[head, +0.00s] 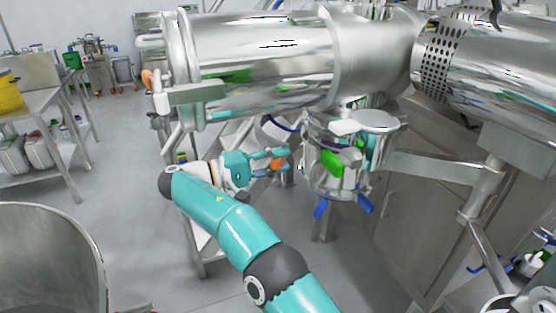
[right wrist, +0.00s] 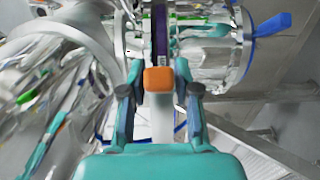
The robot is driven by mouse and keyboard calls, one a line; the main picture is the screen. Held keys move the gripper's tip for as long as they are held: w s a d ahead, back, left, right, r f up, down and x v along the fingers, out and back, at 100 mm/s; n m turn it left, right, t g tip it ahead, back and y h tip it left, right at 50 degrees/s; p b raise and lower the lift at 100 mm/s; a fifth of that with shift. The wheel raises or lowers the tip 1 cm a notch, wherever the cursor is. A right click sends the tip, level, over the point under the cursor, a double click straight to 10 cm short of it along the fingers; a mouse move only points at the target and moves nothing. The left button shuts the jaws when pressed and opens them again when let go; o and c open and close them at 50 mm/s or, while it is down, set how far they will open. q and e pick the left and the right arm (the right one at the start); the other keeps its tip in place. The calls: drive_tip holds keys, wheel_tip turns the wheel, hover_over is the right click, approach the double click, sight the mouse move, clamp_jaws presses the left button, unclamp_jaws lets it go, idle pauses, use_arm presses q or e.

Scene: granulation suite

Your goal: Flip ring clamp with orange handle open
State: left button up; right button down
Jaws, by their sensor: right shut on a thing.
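The orange handle (head: 278,163) of the ring clamp shows at the tip of my right gripper (head: 277,158), left of the steel valve assembly under the big cylinder. In the right wrist view the orange handle (right wrist: 160,80) sits between the two fingers of my right gripper (right wrist: 160,90), which is shut on it. A dark purple band (right wrist: 160,30), which looks like part of the ring clamp, runs upward beyond the handle. Whether the clamp is latched or swung open cannot be told. My left gripper is not in view.
A large steel cylinder (head: 265,60) hangs above. A steel support arm (head: 435,168) lies to the right. Open floor (head: 130,190) is at left.

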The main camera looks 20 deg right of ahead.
drive_tip(key=shift+f, duration=0.25)
drive_tip(key=c, duration=1.1)
unclamp_jaws()
drive_tip(key=shift+o, duration=0.7)
drive_tip(key=shift+w, duration=0.15)
drive_tip(key=shift+r, duration=0.1)
drive_tip(key=shift+d, duration=0.1)
